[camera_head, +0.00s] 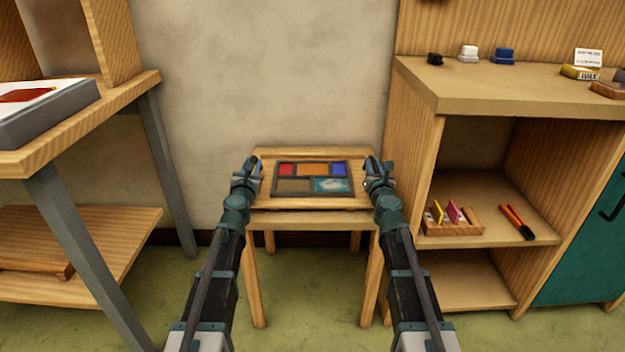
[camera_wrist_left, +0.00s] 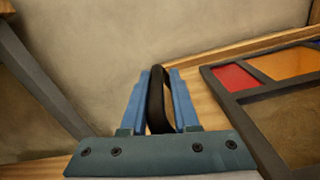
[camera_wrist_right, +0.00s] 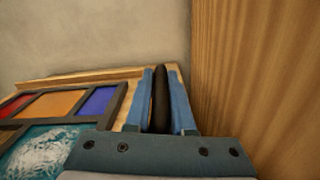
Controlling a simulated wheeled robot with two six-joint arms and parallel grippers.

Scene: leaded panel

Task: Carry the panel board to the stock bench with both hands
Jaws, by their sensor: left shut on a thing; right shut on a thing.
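The wooden panel board (camera_head: 312,203) carries a leaded panel (camera_head: 296,185) with red, orange, blue, brown and teal-white panes. It shows level over a small wooden stand in the head view; whether it touches the stand I cannot tell. My left gripper (camera_head: 252,165) is shut on a black handle (camera_wrist_left: 156,100) at the board's left end. My right gripper (camera_head: 374,167) is shut on another black handle (camera_wrist_right: 160,100) at its right end. The panel also shows in the left wrist view (camera_wrist_left: 242,98) and the right wrist view (camera_wrist_right: 64,120).
The stand's legs (camera_head: 255,280) rise from the green floor. At left is a bench (camera_head: 120,105) with grey legs and a grey block on top. At right a wooden shelf unit (camera_head: 440,100) stands close to my right gripper, holding small blocks, a slotted rack (camera_head: 455,226) and an orange-handled tool (camera_head: 515,220).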

